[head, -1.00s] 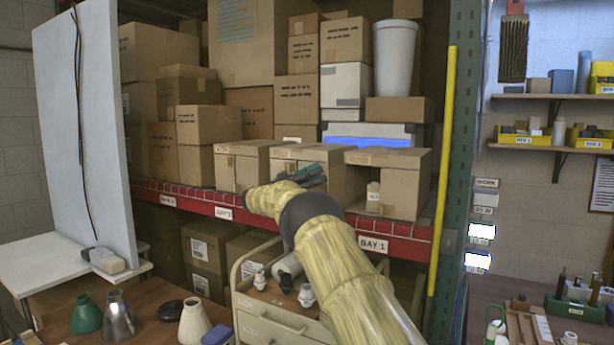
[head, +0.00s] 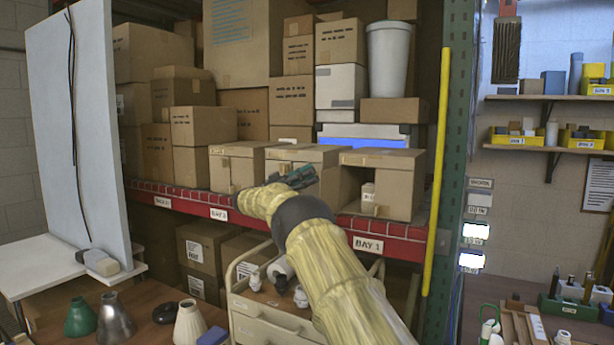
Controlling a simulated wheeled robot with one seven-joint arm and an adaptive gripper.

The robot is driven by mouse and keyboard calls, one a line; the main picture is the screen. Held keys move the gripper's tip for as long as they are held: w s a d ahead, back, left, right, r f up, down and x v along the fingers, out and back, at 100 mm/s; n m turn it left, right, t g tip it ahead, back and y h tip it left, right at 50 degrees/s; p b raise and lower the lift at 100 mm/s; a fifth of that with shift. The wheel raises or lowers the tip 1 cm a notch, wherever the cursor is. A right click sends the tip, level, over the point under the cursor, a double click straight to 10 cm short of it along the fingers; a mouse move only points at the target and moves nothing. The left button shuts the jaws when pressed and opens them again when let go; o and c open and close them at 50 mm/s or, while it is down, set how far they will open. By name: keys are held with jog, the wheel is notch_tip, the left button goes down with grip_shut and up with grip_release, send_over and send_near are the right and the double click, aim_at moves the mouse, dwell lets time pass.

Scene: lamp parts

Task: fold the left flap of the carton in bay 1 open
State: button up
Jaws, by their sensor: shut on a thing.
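The bay 1 carton (head: 402,184) is a brown box on the shelf above the BAY 1 label (head: 368,245). The left part of its front stands open, and a small light box (head: 368,193) shows in the opening. The right part of the front is covered. A brown panel, which looks like the left flap (head: 331,187), stands out to the left of the opening. My gripper (head: 309,177) is at this panel's left end, in front of the middle carton. It looks shut on the flap; its fingertips are small and dark, and the contact is hard to see.
The middle carton (head: 292,153) and left carton (head: 228,168) stand close by on the same shelf. A yellow post (head: 437,170) and green upright (head: 458,150) stand right of the bay 1 carton. A drawer cart (head: 262,312) with lamp parts is below my arm.

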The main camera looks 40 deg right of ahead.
jog(key=v, duration=0.6)
jog(key=shift+w+a+f, duration=0.2)
jog(key=shift+w+f, duration=0.05)
jog(key=shift+w, duration=0.1)
jog(key=shift+c, duration=0.9)
jog(key=shift+w+a+f, duration=0.15)
jog(key=shift+a, duration=0.2)
